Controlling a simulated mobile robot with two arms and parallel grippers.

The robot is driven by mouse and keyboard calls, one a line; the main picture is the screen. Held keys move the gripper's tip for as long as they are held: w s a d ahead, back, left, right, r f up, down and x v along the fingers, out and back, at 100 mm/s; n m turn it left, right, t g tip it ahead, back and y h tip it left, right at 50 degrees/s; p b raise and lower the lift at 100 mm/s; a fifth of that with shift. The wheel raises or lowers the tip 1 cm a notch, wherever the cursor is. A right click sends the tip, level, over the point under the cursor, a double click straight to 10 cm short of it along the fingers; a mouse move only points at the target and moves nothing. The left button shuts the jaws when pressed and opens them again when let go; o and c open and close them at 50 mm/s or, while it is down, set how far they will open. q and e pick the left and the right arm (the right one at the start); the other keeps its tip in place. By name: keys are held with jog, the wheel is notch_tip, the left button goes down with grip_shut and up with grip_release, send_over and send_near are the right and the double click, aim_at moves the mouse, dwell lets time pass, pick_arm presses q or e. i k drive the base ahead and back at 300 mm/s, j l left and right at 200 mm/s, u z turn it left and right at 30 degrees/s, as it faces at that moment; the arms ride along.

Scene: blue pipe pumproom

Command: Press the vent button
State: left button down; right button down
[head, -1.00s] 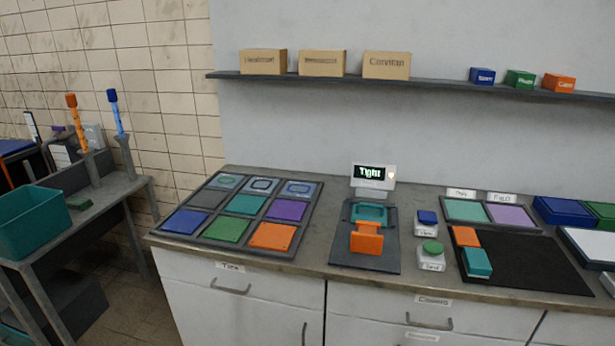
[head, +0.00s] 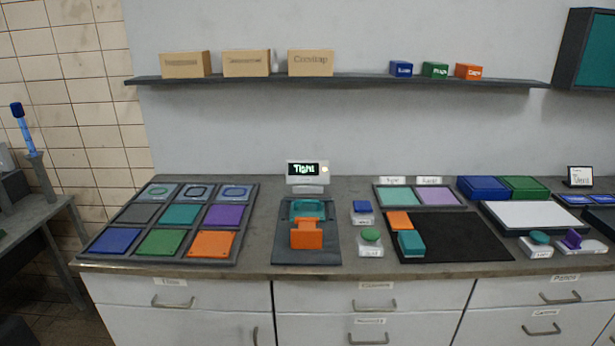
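Several small buttons on pale bases stand on the counter, and their labels are too small to read surely, so I cannot tell which one is the vent button. A blue button (head: 362,206) and a green button (head: 371,234) stand in the middle, right of the clamp-like fixture. A teal button (head: 540,238) and a purple one (head: 572,240) stand at the right. A small display (head: 307,172) behind the fixture reads "Tight". Neither of my grippers is in view.
The orange and teal fixture (head: 307,234) stands on a dark plate. A tray of coloured tiles (head: 122,237) lies at the left. A black mat (head: 460,240) and a white board (head: 530,214) lie at the right. A shelf (head: 350,80) with boxes runs above the counter (head: 262,225).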

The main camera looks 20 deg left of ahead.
aim_at(363, 206)
jog(key=i+l+u, duration=0.15)
jog(key=i+l, duration=0.2)
jog(key=i+l+u, duration=0.1)
jog(key=i+l, duration=0.2)
jog(key=l, duration=0.15)
jog(key=i+l+u, duration=0.15)
jog(key=i+l, duration=0.15)
jog(key=l, duration=0.15)
jog(key=i+l+u, duration=0.15)
jog(key=i+l, duration=0.15)
jog(key=l, duration=0.2)
